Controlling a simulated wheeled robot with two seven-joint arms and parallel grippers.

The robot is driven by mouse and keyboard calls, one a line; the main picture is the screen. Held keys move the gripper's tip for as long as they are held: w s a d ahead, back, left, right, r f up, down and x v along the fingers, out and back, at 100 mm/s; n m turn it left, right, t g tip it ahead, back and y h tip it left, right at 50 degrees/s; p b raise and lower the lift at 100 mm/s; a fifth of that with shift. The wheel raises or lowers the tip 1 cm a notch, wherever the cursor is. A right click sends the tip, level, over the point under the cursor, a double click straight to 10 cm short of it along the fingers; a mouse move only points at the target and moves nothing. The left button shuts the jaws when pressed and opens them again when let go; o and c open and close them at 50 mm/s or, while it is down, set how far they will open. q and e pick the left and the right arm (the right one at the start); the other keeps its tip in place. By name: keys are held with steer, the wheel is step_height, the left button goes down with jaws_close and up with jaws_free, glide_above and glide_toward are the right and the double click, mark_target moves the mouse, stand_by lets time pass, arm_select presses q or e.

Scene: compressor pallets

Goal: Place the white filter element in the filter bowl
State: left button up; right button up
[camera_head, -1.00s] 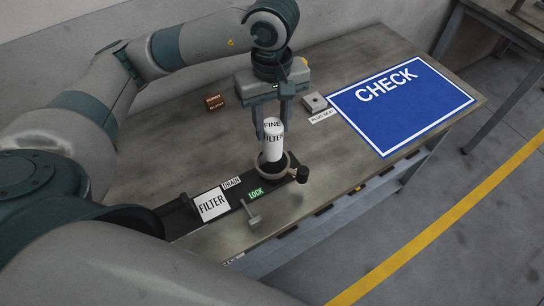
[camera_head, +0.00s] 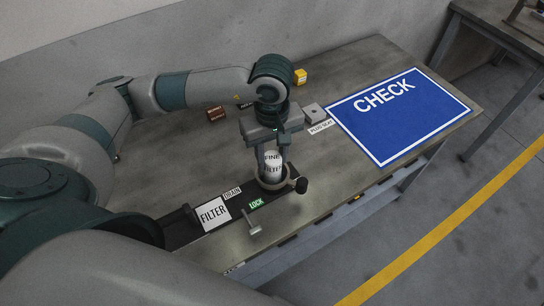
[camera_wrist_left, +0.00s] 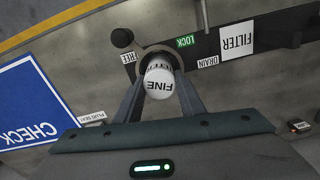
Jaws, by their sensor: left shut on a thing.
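The white filter element (camera_head: 273,166), marked FINE FILTER, stands upright with its lower end inside the round filter bowl (camera_head: 287,183). The bowl's rim hides its bottom, so I cannot tell whether it rests on the floor of the bowl. My left gripper (camera_head: 272,158) points down from above and is shut on the element's upper part. In the left wrist view the element's cap (camera_wrist_left: 160,88) is between the fingers, and the bowl's ring (camera_wrist_left: 160,55) surrounds it. My right gripper is not in view.
A dark base with a FILTER label (camera_head: 213,214), a green LOCK label (camera_head: 256,204) and a T-shaped handle (camera_head: 251,224) lies left of the bowl. A blue CHECK mat (camera_head: 400,112) covers the right of the table.

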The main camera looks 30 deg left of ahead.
arm_select(q)
steer(key=shift+f, duration=0.65)
steer(key=shift+f, duration=0.2)
steer(key=o, duration=1.4)
steer(key=shift+c, duration=0.2)
steer(key=shift+r, duration=0.1)
